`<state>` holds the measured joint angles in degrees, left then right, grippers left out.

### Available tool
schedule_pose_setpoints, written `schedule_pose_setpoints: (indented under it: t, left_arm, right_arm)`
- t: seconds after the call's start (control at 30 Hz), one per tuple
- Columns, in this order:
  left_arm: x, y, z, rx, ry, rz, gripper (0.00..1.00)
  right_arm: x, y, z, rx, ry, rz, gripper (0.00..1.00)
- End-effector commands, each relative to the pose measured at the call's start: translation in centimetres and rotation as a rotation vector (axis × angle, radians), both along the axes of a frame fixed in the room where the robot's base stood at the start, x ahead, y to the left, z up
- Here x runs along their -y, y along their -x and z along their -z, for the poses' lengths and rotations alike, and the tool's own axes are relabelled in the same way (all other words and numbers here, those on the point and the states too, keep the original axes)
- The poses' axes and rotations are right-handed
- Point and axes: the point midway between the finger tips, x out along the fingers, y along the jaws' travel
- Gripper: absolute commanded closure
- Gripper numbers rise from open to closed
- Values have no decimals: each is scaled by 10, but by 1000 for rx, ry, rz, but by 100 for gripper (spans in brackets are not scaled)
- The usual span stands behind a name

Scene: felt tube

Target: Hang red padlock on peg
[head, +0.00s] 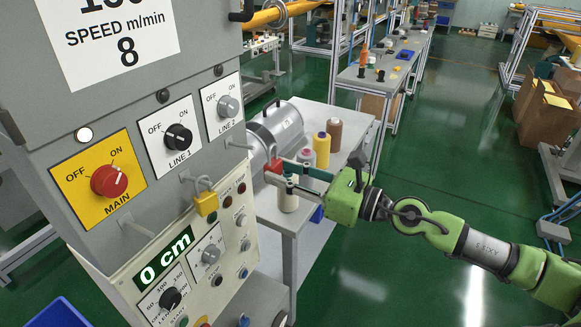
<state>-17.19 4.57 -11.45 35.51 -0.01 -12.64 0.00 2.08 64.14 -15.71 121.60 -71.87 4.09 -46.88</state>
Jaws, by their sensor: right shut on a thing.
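The red padlock (273,166) is held at the tips of my right gripper (284,174), its grey shackle pointing up. It is to the right of the grey control cabinet, apart from it in the picture. A short grey peg (238,145) sticks out at the cabinet's right edge, below the LINE 2 switch, left of the padlock. A second peg (186,177) is below the LINE 1 switch. A yellow padlock (206,203) hangs to its right, on the cabinet front. My left gripper is not in view.
The cabinet carries a red MAIN knob (109,181) and a lower panel of dials. Behind my gripper, a table (345,118) bears a metal cylinder (281,130) and several thread spools (321,150). A blue bin (58,313) is at lower left.

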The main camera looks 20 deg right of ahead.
Motion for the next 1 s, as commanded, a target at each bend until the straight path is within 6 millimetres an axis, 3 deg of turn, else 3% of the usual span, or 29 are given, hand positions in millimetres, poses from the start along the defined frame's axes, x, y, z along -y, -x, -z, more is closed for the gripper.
schedule_pose_setpoints:
  t: [0.37, 1.0]
  left_arm:
    - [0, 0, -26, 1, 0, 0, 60]
    - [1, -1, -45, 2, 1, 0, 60]
  right_arm:
    - [-14, -19, -2, 1, -3, 1, 97]
    - [-37, -48, 7, -1, -1, 0, 97]
